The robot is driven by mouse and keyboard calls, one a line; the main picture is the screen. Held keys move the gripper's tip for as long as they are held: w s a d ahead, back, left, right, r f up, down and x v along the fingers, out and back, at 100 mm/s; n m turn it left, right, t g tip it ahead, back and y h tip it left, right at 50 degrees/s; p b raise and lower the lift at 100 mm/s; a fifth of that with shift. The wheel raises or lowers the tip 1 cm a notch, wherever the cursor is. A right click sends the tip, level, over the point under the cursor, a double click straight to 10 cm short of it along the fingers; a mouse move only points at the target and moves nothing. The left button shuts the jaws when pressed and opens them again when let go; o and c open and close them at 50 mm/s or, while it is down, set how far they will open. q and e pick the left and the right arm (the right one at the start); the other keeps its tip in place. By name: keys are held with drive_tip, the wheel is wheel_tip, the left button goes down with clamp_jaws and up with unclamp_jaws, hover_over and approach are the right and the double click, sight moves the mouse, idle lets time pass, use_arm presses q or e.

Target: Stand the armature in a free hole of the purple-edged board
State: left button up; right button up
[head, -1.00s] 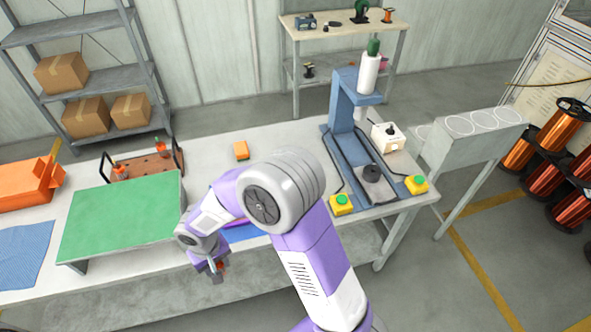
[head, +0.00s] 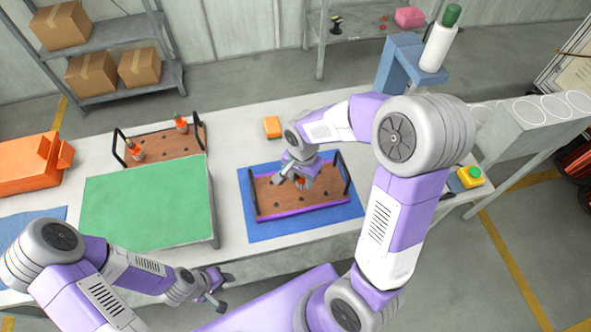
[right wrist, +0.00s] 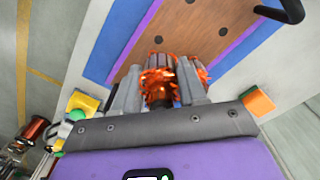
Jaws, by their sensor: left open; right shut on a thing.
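The purple-edged board (head: 270,203) is brown with dark holes and black handles at its ends. It lies on a blue mat in the head view, and its holes also show in the right wrist view (right wrist: 205,25). My right gripper (head: 301,181) is over the middle of the board, shut on the armature. The armature (right wrist: 159,82), with orange copper windings and a grey core, sits between the fingers in the right wrist view. I cannot tell whether its hidden lower end touches the board. My left gripper (head: 219,291) is open and empty at the table's front edge.
A green panel (head: 150,205) stands left of the mat (head: 258,231). Behind it, another brown board (head: 165,147) bears two armatures (head: 181,124). An orange-and-green block (head: 272,127) lies behind the mat. A blue press (head: 400,65) stands at the right.

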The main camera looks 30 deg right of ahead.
sight(301, 188)
drive_tip(key=shift+s+f+b, duration=0.3)
drive_tip(key=shift+f, duration=0.1)
drive_tip(key=shift+w+f+b, duration=0.15)
drive_tip(key=shift+f+b, duration=1.4)
drive_tip(key=shift+f, duration=0.45)
drive_tip(key=shift+a, duration=0.15)
drive_tip(key=shift+f+b, duration=1)
drive_tip(key=shift+f, duration=0.1)
drive_tip(key=o, duration=1.3)
drive_tip(key=shift+c, duration=0.2)
wheel_tip(301, 188, up, 8)
drive_tip(key=shift+f+p, duration=0.2)
drive_tip(key=shift+p, duration=0.9)
